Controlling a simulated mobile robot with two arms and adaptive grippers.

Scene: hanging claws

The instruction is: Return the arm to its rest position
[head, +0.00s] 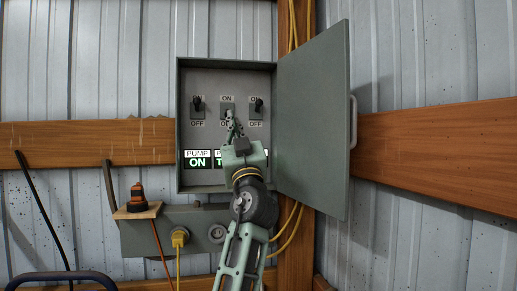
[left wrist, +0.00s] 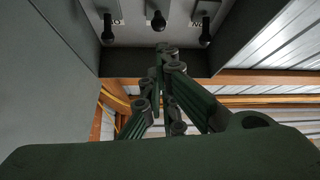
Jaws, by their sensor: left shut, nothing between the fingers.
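My left gripper (head: 232,118) is shut and empty, in front of the open grey control box (head: 184,140). It covers the lower part of the middle switch and most of the lit labels to the right. The left switch (head: 197,104) and right switch (head: 259,105) show clear, with levers near the ON side. In the left wrist view the gripper (left wrist: 167,50) points at the box, and three dark knobs show beyond it, the middle knob (left wrist: 157,20) nearest the fingertips. Whether it touches is unclear. My right gripper is not in view.
The box door (head: 313,120) stands open on the right, with a handle at its edge. A lit PUMP ON label (head: 197,159) shows. Below are a grey outlet box (head: 145,235) with a yellow plug (head: 179,237) and an orange-and-black item (head: 138,198) on a small shelf.

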